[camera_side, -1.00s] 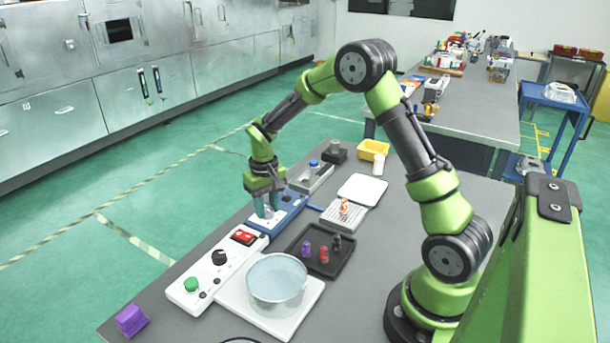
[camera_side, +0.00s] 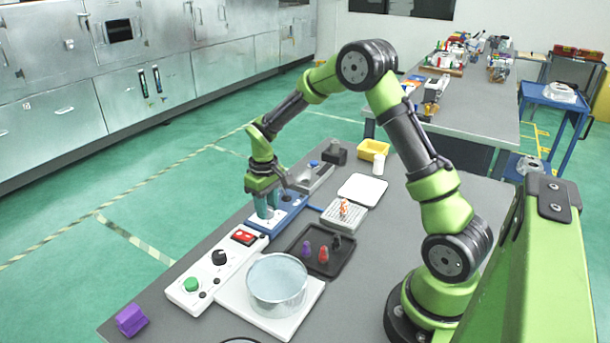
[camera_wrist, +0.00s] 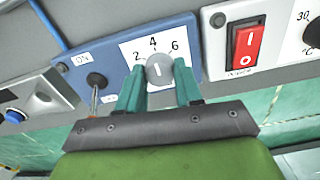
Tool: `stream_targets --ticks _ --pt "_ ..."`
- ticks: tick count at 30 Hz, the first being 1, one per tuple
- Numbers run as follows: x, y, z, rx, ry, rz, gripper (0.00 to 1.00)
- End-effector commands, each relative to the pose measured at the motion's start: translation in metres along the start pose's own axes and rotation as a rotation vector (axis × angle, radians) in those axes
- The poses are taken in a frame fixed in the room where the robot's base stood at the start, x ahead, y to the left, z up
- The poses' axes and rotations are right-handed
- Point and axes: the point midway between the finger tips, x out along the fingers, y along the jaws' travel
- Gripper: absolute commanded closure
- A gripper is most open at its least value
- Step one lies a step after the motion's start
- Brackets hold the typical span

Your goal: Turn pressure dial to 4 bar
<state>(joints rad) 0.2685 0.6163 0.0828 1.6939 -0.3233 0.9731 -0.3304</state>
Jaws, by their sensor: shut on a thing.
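The pressure dial (camera_wrist: 159,69) is a round grey knob on a white scale plate (camera_wrist: 132,51) marked 2, 4 and 6, on a blue box (camera_wrist: 189,24). A short pale mark on the knob stands roughly upright in the wrist view, towards the 4; its exact alignment is hard to tell. My gripper (camera_wrist: 160,84) has its teal fingers shut on the knob, one on each side. In the side view, my gripper (camera_side: 267,213) points down at the blue box (camera_side: 292,208), and its fingers hide the knob.
A red rocker switch (camera_wrist: 244,42) sits beside the blue box, and a toggle lever (camera_wrist: 95,82) stands on the box's other end. A white panel (camera_side: 209,276) with a green button, a glass bowl (camera_side: 277,284) and a dark tray (camera_side: 293,244) are nearby.

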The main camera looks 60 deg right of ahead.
Motion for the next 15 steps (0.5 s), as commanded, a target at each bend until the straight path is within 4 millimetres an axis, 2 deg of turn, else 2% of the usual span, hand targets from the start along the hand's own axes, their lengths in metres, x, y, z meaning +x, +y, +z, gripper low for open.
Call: stream_targets --ticks 2,3,7,15 --pt "-0.0010 -0.0002 0.0005 0.003 -0.001 -0.001 0.95" --pt "-0.0010 -0.0002 0.0005 0.003 -0.002 -0.001 0.59" --pt "-0.0007 -0.0001 0.0004 0.003 -0.001 -0.001 0.39" --pt "-0.0008 0.0000 0.0001 0.002 0.000 0.000 0.39"
